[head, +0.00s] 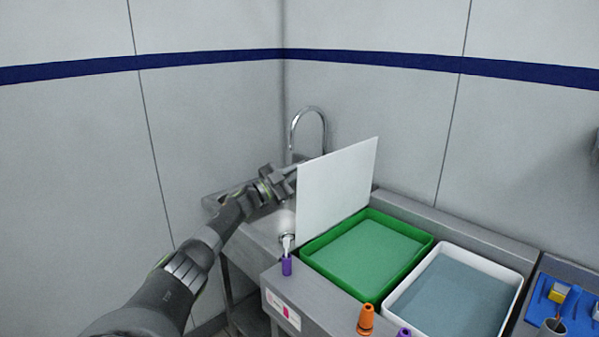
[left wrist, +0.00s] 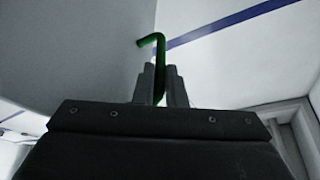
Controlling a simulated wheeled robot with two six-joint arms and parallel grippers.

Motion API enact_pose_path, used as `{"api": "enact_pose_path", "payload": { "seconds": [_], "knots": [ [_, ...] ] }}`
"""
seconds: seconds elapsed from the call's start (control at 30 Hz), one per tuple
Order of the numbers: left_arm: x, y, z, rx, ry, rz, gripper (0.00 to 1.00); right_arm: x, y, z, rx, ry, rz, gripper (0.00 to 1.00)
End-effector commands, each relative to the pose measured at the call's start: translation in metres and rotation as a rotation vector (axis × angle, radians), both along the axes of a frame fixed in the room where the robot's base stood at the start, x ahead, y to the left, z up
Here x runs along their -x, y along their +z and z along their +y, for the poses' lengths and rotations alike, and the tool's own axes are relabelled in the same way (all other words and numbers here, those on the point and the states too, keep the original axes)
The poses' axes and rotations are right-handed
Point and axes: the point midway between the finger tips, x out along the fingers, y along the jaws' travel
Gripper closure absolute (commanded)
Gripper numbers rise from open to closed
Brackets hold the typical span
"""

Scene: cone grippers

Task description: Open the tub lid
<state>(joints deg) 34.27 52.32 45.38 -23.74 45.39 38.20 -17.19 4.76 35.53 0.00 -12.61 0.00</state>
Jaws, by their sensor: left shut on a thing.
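The green tub (head: 335,281) stands on the counter, with a green surface inside. Its white lid (head: 337,192) stands raised and near upright along the tub's left side, so the tub is uncovered. My left gripper (head: 288,172) is at the lid's upper left edge. In the left wrist view its fingers (left wrist: 160,88) are shut on a green bent handle (left wrist: 158,50), which sticks up between them and hooks to the left. The handle is hidden in the head view. My right gripper is not in view.
A white tray (head: 512,278) with blue-grey contents is right of the tub. A sink with a tap (head: 308,112) is behind my left gripper. A blue rack (head: 579,322) is far right.

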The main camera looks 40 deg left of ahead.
Motion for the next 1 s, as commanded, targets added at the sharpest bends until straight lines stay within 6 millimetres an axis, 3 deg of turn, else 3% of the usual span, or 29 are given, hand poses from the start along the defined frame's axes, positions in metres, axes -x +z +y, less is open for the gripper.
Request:
{"api": "enact_pose_path", "payload": {
  "seconds": [0.1, 0.13, 0.27, 0.67, 1.0],
  "knots": [
    [0.000, 0.005, 0.001, -0.001, 0.002, -0.006, 1.00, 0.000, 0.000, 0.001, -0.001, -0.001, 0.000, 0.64],
    [0.000, 0.005, 0.001, -0.001, 0.002, -0.006, 0.85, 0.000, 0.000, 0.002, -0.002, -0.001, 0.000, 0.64],
    [0.000, 0.004, 0.000, -0.001, 0.001, -0.006, 0.68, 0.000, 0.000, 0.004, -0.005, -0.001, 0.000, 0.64],
    [0.005, -0.001, 0.002, -0.004, 0.002, 0.000, 0.67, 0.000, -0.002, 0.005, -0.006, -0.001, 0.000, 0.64],
    [0.049, -0.019, 0.016, -0.005, 0.001, 0.002, 0.67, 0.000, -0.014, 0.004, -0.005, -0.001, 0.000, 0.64]
  ]
}}
